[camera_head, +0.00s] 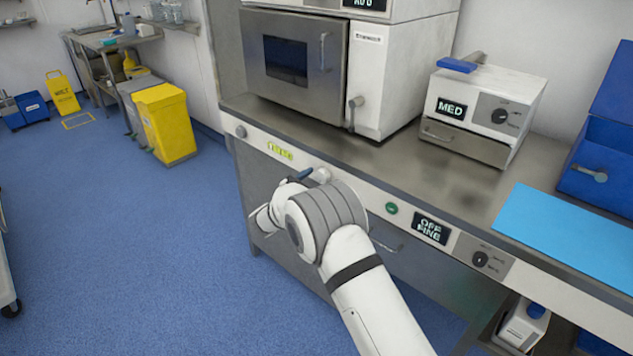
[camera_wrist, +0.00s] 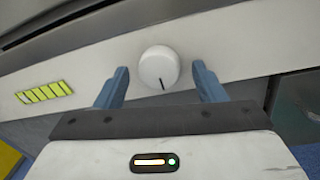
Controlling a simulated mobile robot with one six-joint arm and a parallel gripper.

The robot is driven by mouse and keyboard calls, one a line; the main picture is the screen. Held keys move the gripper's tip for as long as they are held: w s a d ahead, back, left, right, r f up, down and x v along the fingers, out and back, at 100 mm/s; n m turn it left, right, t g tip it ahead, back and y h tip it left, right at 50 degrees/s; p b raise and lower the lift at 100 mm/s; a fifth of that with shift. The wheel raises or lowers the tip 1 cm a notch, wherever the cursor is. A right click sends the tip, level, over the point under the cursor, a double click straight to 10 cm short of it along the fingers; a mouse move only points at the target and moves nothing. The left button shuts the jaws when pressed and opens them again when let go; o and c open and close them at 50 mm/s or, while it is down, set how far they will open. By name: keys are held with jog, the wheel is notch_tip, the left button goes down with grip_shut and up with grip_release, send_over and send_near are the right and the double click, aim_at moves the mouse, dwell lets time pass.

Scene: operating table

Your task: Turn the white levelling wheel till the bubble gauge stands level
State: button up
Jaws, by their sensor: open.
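The white levelling wheel (camera_wrist: 157,64) is a round knob on the white front panel, with a short dark mark at its lower edge. In the head view the wheel (camera_head: 323,174) shows just beyond my gripper. My gripper (camera_wrist: 160,70) is open, its blue fingers to the left and right of the wheel with visible gaps on both sides. How deep the fingertips reach is unclear. The gauge (camera_wrist: 45,92) is left of the wheel and shows a row of several yellow-green bars; it also shows in the head view (camera_head: 280,151). No separate bubble can be made out.
The panel also carries a grey knob (camera_head: 241,131), a green button (camera_head: 391,208), an "OFF FINE" display (camera_head: 431,229) and a dark dial (camera_head: 479,259). An oven-like cabinet (camera_head: 290,65) and a "MED" box (camera_head: 480,110) stand on the counter above. The blue floor at left is open.

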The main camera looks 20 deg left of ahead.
jog(key=shift+c, duration=0.2)
jog(key=c, duration=0.9)
jog(key=shift+d+f, duration=0.1)
jog(key=shift+d, duration=0.05)
jog(key=shift+b, duration=0.3)
jog(key=shift+f+m+b, duration=0.1)
jog(key=shift+m+b, duration=0.2)
jog(key=shift+b, duration=0.05)
